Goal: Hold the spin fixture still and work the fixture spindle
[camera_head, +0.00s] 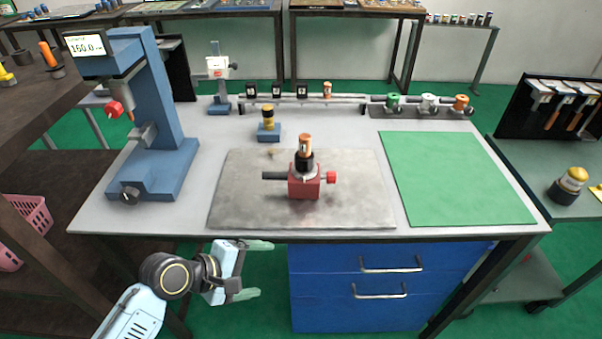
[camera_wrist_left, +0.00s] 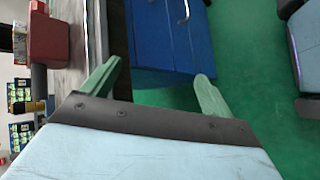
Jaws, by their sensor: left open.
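The spin fixture (camera_head: 304,185) is a red block with a dark handle out to the left and a red knob at right. It stands on the grey metal plate (camera_head: 240,205) in the middle of the bench. The fixture spindle (camera_head: 305,146), an orange-topped piece in a black collar, rises upright from it. My left gripper (camera_head: 257,270) is open and empty, in front of the bench's front edge, lower left of the fixture. In the left wrist view the open fingers (camera_wrist_left: 155,85) show, with the red block (camera_wrist_left: 47,40) at upper left. My right gripper is not in view.
A blue press (camera_head: 155,120) stands at the bench's left. A green mat (camera_head: 455,175) lies at right, bare. A rail with several tools (camera_head: 300,98) runs along the back. Blue drawers (camera_head: 380,285) with handles are below the front edge.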

